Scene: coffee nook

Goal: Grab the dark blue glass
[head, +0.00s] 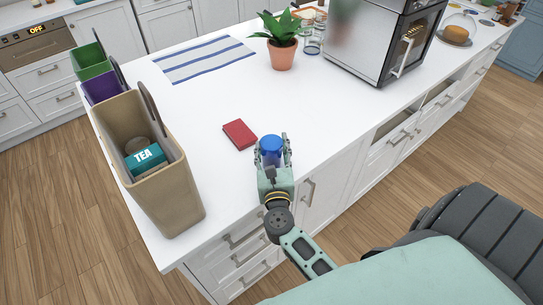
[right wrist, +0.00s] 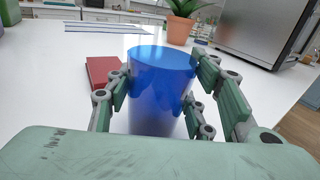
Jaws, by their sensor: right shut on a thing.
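The dark blue glass (head: 271,147) stands upright near the front edge of the white counter. It fills the middle of the right wrist view (right wrist: 160,85). In the right wrist view the fingers (right wrist: 162,88) flank the glass at about mid-height. The lower part of the glass is partly hidden by the gripper in the head view. My left gripper is not in view.
A red book (head: 240,134) lies just left of the glass. A tan bin (head: 170,195) with a tea box (head: 146,159) stands at the counter's left end. A potted plant (head: 282,52), a striped cloth (head: 203,59) and a steel appliance (head: 368,45) stand farther back. The counter's middle is clear.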

